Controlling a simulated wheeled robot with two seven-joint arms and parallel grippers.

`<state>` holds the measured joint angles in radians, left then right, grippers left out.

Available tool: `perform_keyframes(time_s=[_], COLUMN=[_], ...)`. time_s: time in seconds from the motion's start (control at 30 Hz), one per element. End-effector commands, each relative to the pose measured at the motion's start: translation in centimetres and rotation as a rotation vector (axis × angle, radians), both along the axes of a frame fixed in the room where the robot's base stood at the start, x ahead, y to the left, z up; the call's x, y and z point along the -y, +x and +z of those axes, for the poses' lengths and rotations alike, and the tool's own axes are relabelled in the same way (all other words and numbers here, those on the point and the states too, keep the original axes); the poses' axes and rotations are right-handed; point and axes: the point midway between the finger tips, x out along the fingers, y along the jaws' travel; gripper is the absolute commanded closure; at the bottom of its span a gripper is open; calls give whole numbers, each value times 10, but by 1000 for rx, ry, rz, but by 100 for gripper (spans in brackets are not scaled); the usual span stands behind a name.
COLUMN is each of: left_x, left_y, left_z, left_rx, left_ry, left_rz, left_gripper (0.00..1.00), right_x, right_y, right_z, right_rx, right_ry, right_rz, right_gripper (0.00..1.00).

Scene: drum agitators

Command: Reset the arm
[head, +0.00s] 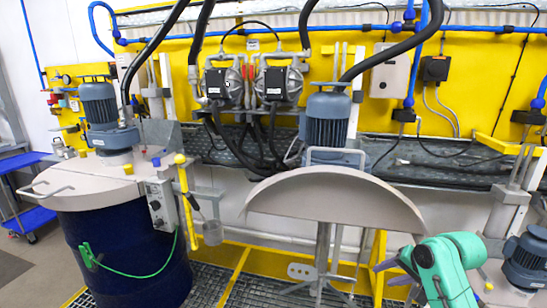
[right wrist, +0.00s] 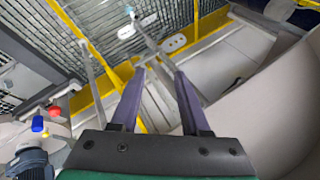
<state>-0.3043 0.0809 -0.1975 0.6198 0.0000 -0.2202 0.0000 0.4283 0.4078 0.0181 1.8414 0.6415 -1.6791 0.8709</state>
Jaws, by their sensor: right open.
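My right arm, teal green, comes in at the lower right of the head view. Its right gripper (head: 388,272) points left, in front of the yellow post below the raised grey lid (head: 340,198). In the right wrist view the two purple-grey fingers (right wrist: 160,76) stand apart with nothing between them. A grey agitator shaft (right wrist: 148,38) with a plate shows beyond the fingertips; I cannot tell how far away it is. My left gripper is in neither view.
A dark blue drum (head: 128,245) with a closed lid and a motor (head: 100,103) stands at the left. A control box (head: 161,205) and a yellow lever are beside it. Another motor (head: 525,260) is at the right edge. Metal grating (head: 265,285) covers the floor.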

Motion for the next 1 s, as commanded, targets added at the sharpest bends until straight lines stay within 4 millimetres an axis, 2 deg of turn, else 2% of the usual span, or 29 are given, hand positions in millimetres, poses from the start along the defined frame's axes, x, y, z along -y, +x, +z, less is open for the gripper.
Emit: perform_keyframes(time_s=[0.03, 0.1, 0.2, 0.4, 0.7, 0.73, 0.83, 1.0], left_x=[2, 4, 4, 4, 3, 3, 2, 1], left_y=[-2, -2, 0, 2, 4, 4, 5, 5], left_z=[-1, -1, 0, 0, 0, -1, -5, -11], left_rx=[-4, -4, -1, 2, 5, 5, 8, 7], left_ry=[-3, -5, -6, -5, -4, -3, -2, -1], left_rz=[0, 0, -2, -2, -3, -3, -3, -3], left_gripper=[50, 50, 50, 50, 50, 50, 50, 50], right_x=[-16, -30, -43, -57, -63, -62, -63, -64], right_y=[-26, -60, -102, -167, -242, -245, -236, -232], right_z=[-39, -75, -105, -132, -140, -145, -181, -241], right_rx=[-28, -41, -54, -73, -107, -113, -124, -147], right_ry=[-79, -190, -299, -430, -556, -563, -560, -549], right_rz=[92, 216, 355, 547, 745, 756, 759, 768], right_gripper=[54, 54, 54, 54, 54, 54, 54, 54])
